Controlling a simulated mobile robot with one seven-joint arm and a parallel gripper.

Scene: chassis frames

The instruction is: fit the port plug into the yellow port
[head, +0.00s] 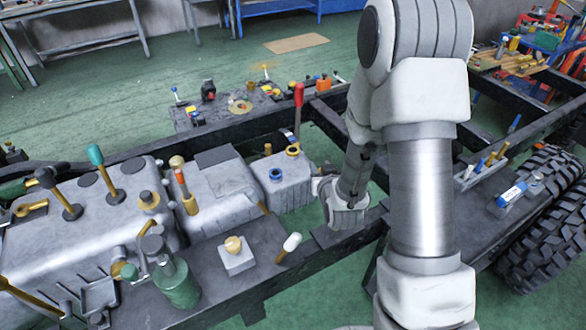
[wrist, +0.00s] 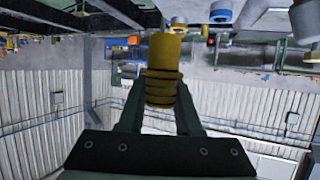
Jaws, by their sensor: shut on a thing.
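The port plug (wrist: 163,60), a yellow cylinder with a ridged, darker lower part, sits between the two fingers of my gripper (wrist: 160,100) in the wrist view. The fingers are shut on its ridged part and its smooth end points away from the palm. In the head view my gripper (head: 322,184) is partly hidden by my wrist, just right of the grey housing, and I cannot make out the plug there. The yellow port (head: 292,150) is a yellow ring on top of that housing, left of and beyond my gripper. A blue-ringed port (head: 276,174) is nearer.
The grey housing (head: 288,190) carries both rings. A red-handled lever (head: 298,105) stands close behind the yellow port. A white-tipped lever (head: 290,243) and a block with a tan knob (head: 235,252) stand in front. Dark chassis rails (head: 345,240) run beneath my arm.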

